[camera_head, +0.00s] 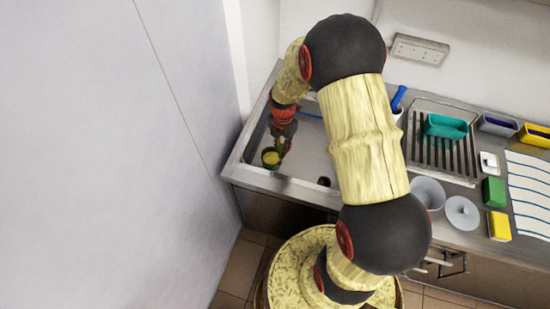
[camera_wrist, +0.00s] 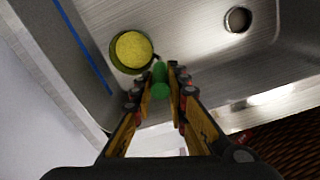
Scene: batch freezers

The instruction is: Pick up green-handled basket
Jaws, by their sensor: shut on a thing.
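The green-handled basket (camera_head: 271,158) is a small round cup with a dark rim and a yellow inside. It shows in the head view inside the left part of the sink. In the wrist view the basket (camera_wrist: 132,52) lies just beyond my fingertips, with its green handle (camera_wrist: 160,80) between them. My gripper (camera_wrist: 160,76) is shut on the handle, with a finger on each side. In the head view my gripper (camera_head: 284,142) is small and partly hides the handle. I cannot tell whether the basket touches the sink floor.
The steel sink (camera_head: 310,160) has a drain (camera_wrist: 238,19) and walls close around the basket. A blue strip (camera_wrist: 82,48) runs along one side. A wall stands close at left. To the right are a drying rack (camera_head: 440,155), a teal container (camera_head: 446,126), sponges and a white cup.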

